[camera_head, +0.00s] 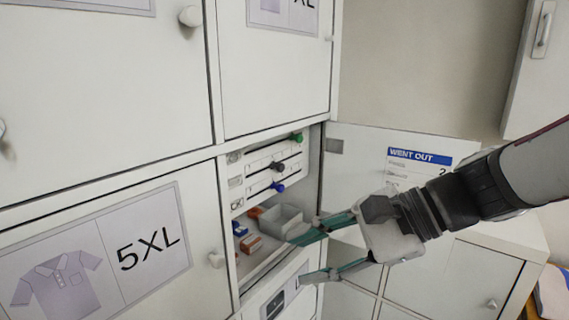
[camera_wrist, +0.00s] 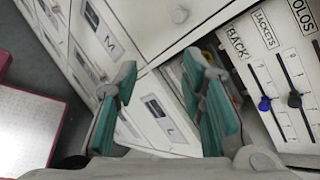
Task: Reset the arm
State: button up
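My gripper (camera_head: 312,256) is open, with its two teal-padded fingers apart and nothing visible between them. In the head view it is in front of the open compartment, with the upper finger near a grey tray (camera_head: 281,219) inside; I cannot tell if they touch. In the wrist view my gripper (camera_wrist: 165,105) spreads across the locker fronts, with the right finger close to the compartment's opening. My arm reaches in from the right side of the head view.
The slider panel (camera_head: 262,168) has green, black and blue knobs. Small orange and blue boxes (camera_head: 250,243) lie beside the tray. An open door (camera_head: 350,160) with a "WENT OUT" sheet (camera_head: 419,157) stands behind my gripper. Closed 5XL locker (camera_head: 150,285) is left.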

jog(key=s+d+n+t+h, duration=0.1)
jog(key=s+d+n+h, duration=0.3)
jog(key=d+n+h, duration=0.1)
jog(key=s+d+n+t+h, duration=0.1)
jog(key=s+d+n+h, duration=0.3)
jog(key=d+n, duration=0.3)
jog(key=shift+s+d+f+n+t+h, duration=0.25)
jog(key=shift+d+f+n+t+h, duration=0.15)
jog(key=shift+d+h, duration=0.65)
